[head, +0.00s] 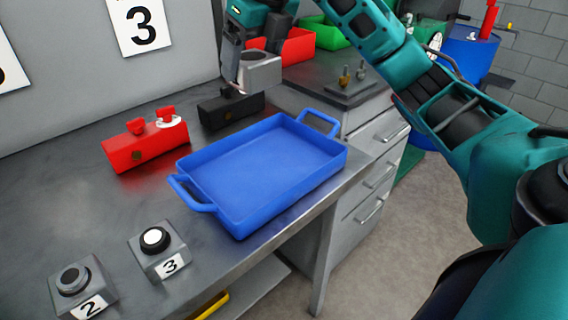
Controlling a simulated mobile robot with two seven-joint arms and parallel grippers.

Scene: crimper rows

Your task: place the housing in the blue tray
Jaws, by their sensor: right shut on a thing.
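The blue tray (205,172) lies empty on the grey workbench, with a handle at each end. My right gripper (243,72) reaches in from the upper right and hangs above the back of the bench, behind the tray. It is shut on the housing (262,74), a grey metal part with a rounded opening. The housing is in the air, above and near a black block (216,112), apart from the tray. The fingertips are partly hidden by the housing. My left gripper is out of view.
A red fixture (125,153) with red knobs stands left of the tray. Button boxes marked 2 (72,281) and 3 (154,242) sit at the front left. Red (298,48) and green (330,36) bins stand behind. A drawer cabinet (372,145) adjoins at right.

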